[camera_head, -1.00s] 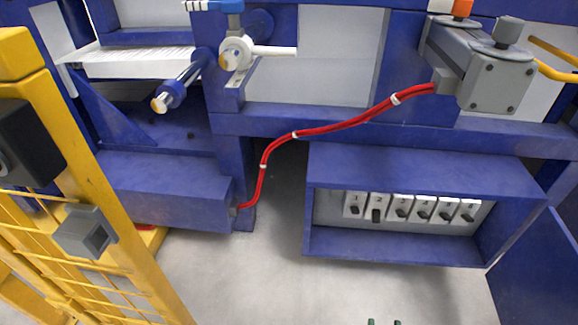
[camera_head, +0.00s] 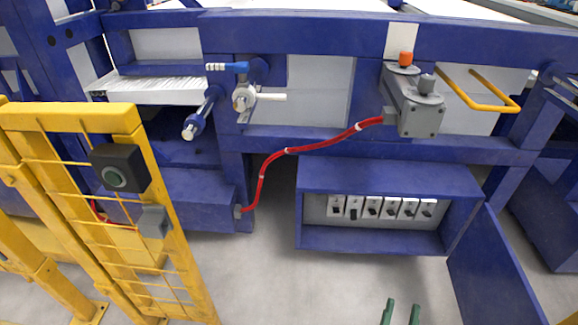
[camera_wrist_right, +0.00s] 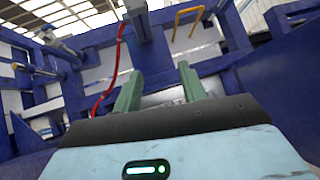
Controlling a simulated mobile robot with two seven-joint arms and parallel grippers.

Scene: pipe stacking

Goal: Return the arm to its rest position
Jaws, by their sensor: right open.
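My right gripper (camera_head: 401,312) shows at the bottom edge of the head view, as two green fingertips with a gap between them. In the right wrist view its green fingers (camera_wrist_right: 160,90) stand apart with nothing between them, so it is open and empty. It is in front of the blue machine frame (camera_head: 330,35), below the open blue switch box (camera_head: 372,243), and touches nothing that I can see. My left gripper is not in the head view.
A yellow fence gate (camera_head: 70,115) with a black button box (camera_head: 120,168) stands at the left. The switch box's door (camera_head: 492,268) hangs open at the right. A red cable (camera_head: 263,172) runs to a grey box (camera_head: 412,108). Grey floor (camera_head: 270,280) lies clear in the middle.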

